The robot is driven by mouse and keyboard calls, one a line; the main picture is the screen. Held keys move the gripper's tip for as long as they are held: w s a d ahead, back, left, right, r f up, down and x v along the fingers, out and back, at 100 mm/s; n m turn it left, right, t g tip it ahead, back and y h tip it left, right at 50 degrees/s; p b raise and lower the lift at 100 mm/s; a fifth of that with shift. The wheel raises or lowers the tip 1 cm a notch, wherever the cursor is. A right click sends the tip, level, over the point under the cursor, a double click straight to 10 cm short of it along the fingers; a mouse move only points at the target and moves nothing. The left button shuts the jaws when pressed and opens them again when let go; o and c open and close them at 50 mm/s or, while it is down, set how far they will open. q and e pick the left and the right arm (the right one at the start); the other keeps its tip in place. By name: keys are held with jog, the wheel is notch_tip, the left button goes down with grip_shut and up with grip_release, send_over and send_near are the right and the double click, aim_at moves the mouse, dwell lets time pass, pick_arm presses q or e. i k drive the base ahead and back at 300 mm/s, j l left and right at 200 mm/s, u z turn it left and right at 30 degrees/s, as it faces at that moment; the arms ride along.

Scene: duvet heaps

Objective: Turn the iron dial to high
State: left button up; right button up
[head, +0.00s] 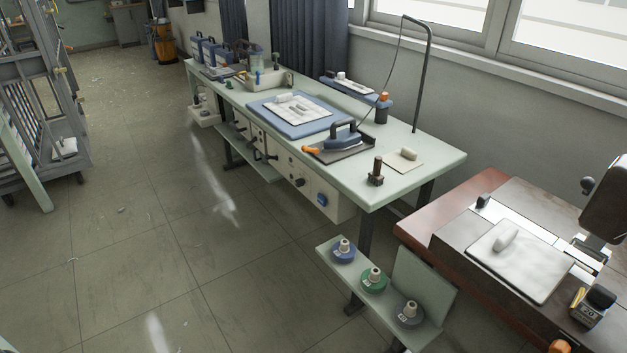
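A blue iron (342,135) with a dark handle sits on a dark rest (350,152) near the right part of a long pale-green table (440,160). A cord rises from the iron toward a tall bent pole (421,75). A cream control box (285,170) hangs under the table's front edge. It carries a blue round knob (321,199) and dark knobs, one of them low on its face (298,182). The knobs' markings are too small to read, and I cannot tell which is the iron dial. Neither of my grippers is in view.
A blue board with white cloth (299,112) lies left of the iron. A low shelf (338,272) with thread spools juts out in front. A sewing machine table (455,235) stands at the right. A grey metal rack (50,100) stands left. The floor (150,230) between is mostly clear.

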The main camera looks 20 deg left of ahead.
aim_at(299, 182)
jog(key=i+j+z, duration=0.1)
jog(key=j, duration=0.2)
jog(key=i+j+z, duration=0.1)
jog(key=j, duration=0.25)
jog(key=i+j+z, duration=0.1)
jog(key=i+j, duration=0.15)
jog(key=i+j+z, duration=0.1)
jog(key=j, duration=0.3)
jog(key=i+j, duration=0.15)
jog(key=j, duration=0.25)
jog(key=i+j, duration=0.15)
jog(key=j, duration=0.3)
jog(key=i+j, duration=0.1)
jog(key=j, duration=0.3)
